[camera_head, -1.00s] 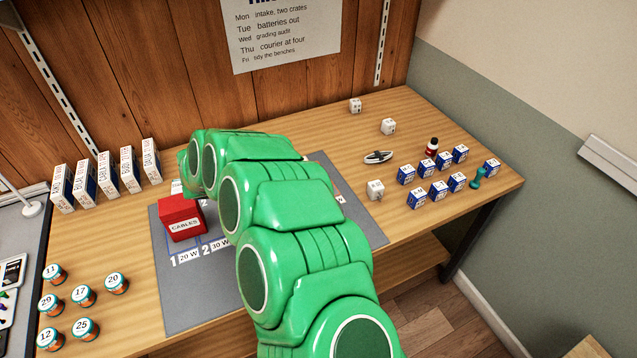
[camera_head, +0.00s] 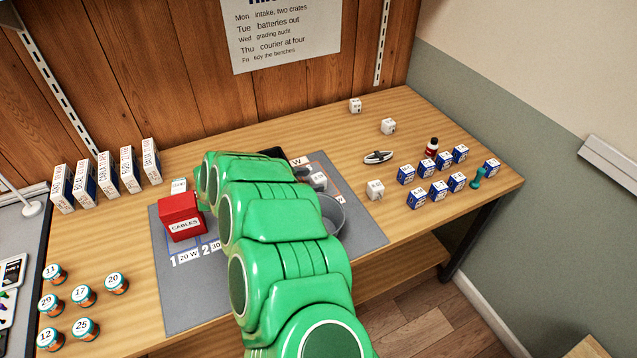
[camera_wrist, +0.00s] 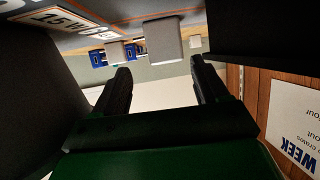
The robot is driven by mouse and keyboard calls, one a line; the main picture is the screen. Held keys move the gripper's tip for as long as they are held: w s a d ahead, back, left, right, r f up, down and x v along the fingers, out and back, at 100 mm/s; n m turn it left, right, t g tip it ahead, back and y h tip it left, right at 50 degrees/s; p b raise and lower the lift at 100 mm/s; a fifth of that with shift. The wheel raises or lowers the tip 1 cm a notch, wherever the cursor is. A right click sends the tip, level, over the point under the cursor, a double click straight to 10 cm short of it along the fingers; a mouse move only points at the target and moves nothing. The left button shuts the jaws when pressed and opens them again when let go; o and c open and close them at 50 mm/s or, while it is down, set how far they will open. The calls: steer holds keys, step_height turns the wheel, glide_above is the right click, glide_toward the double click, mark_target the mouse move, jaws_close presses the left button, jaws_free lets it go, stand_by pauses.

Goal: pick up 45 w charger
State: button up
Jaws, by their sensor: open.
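In the wrist view my gripper (camera_wrist: 163,82) is open and empty. A pale grey block (camera_wrist: 162,42) stands beyond the gap between its dark fingers, apart from them; it may be the 45 W charger, but I read no marking on it. A printed label ending in "5 W" (camera_wrist: 65,22) lies on the mat near it. In the head view a small grey object (camera_head: 318,180) shows just right of my arm, perhaps the same block. White cubes with dark marks stand to the right, the nearest (camera_head: 375,189) by the mat. My fingers are hidden behind my arm in the head view.
A red CABLES box (camera_head: 182,218) stands on the grey mat (camera_head: 185,300). A grey cup (camera_head: 333,214) is partly behind my arm. Several blue boxes (camera_head: 416,198) stand at right, and numbered jars (camera_head: 83,295) at front left. White boxes (camera_head: 106,172) line the back left.

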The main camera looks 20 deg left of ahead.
steer(key=shift+x, duration=1.1)
steer(key=c, duration=0.9)
steer(key=shift+o, duration=0.2)
steer(key=shift+r, duration=0.5)
step_height(320, 180, up, 2)
steer(key=shift+r, duration=0.15)
steer(key=s+d+r, duration=0.7)
steer(key=s+r, duration=0.2)
steer(key=s, duration=0.2)
steer(key=shift+s+d+r, duration=0.25)
steer(key=shift+s+r, duration=0.1)
steer(key=shift+s, duration=0.05)
